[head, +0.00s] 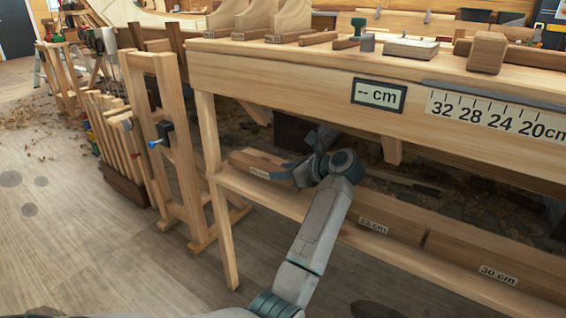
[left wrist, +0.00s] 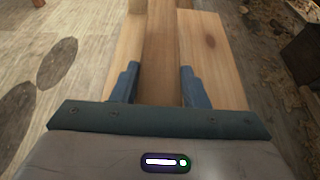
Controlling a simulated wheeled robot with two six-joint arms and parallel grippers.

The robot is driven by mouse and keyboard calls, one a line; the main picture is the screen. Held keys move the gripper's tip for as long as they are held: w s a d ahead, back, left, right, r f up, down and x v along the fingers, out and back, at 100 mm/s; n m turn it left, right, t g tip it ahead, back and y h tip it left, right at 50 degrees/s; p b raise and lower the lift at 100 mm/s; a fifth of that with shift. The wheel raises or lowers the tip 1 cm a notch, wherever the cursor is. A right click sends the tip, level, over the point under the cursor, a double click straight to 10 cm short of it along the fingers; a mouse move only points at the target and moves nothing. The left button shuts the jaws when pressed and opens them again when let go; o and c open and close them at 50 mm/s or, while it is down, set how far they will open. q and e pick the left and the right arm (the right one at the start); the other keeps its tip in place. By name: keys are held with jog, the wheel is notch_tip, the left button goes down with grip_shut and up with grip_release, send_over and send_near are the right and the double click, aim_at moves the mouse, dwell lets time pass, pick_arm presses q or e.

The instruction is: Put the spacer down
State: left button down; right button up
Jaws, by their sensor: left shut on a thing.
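My left gripper (head: 302,172) reaches in under the workbench top, at the left end of the low shelf (head: 290,203). It is shut on a wooden spacer (head: 258,160), a block with a small label too blurred to read. The spacer is at the shelf's left end; I cannot tell whether it touches the shelf. In the left wrist view, the fingers of the left gripper (left wrist: 160,86) stand on both sides of a brown wooden piece (left wrist: 160,45), with paler wood beside it. My right gripper is not in view.
The workbench (head: 290,75) overhangs the shelf, with a "-- cm" sign (head: 379,95) and a scale strip (head: 495,115) on its front. Labelled wooden lengths (head: 375,212) lie along the shelf to the right. A wooden rack (head: 170,130) stands left; the floor (head: 70,240) there is open.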

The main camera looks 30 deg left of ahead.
pick_arm(q)
jog(key=shift+f, duration=0.65)
jog(key=shift+f, duration=0.1)
jog(key=shift+f+b, duration=0.15)
jog(key=shift+b, duration=0.15)
jog(key=c, duration=1.3)
grip_release()
jog(key=shift+f, duration=0.1)
jog(key=o, duration=0.5)
jog(key=shift+c, duration=0.2)
